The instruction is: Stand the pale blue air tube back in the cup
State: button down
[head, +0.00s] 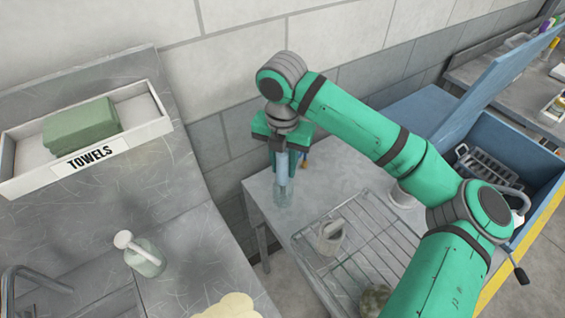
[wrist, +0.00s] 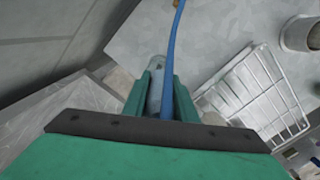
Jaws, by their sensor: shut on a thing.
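My gripper (head: 282,152) points down over the metal table and is shut on the pale blue air tube (head: 281,168). The tube hangs roughly upright below the jaws. The fingers hide most of the held part.
A wire rack (head: 360,240) with a grey metal pot (head: 329,237) lies right of the cup. A thin blue strip (wrist: 174,45) runs close beside the fingers. A towel tray (head: 150,125) and spray bottle (head: 146,262) are left, a blue bin (head: 490,140) right.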

jog(key=shift+s+d+f, duration=0.1)
jog(key=shift+s+f, duration=0.05)
jog(key=shift+f, duration=0.15)
jog(key=c, duration=1.4)
grip_release()
jog(key=shift+o, duration=0.2)
jog(key=r, duration=1)
jog(key=shift+s+r, duration=0.25)
jog(key=shift+r, duration=0.1)
